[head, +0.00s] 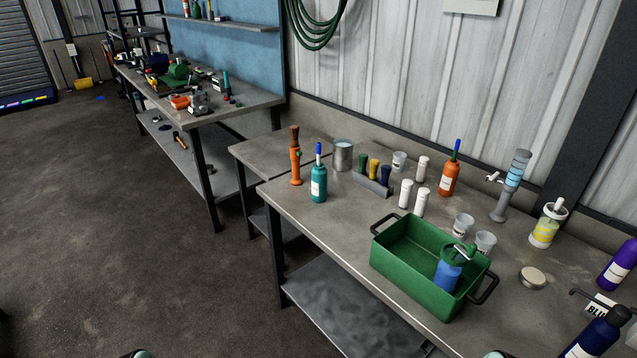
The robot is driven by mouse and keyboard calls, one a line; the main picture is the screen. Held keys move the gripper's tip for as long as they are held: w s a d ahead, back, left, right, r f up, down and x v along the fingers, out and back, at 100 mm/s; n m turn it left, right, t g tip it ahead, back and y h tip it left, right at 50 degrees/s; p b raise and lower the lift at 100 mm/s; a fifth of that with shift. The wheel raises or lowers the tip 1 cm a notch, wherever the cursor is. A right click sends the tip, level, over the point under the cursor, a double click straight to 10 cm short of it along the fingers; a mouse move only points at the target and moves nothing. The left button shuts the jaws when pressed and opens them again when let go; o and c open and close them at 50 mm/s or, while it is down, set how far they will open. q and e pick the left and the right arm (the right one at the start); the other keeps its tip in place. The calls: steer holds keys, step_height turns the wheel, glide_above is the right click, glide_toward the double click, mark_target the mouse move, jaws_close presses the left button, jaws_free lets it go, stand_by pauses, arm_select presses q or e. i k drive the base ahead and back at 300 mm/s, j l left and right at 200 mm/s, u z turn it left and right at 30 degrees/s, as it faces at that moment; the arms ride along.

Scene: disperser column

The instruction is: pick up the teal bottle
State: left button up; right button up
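The teal bottle (319,184) stands upright near the left end of the workbench (320,225), close to its front edge. It has a white label and a tall blue nozzle. An orange tool-like item with a brown top (295,160) stands just to its left and behind. Nothing covers the bottle. Neither of my grippers shows clearly; only small dark bits that may be parts of my arms show at the bottom edge, and nothing touches the bottle.
A green crate (400,262) holding a blue bottle (449,270) sits at the bench's front edge. A metal can (343,155), white bottles (405,194), an orange bottle (449,178) and cups stand behind. Clear bench top lies between the teal bottle and crate.

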mark_target(318, 174)
steer(key=i+j, duration=0.9)
steer(key=j, duration=0.2)
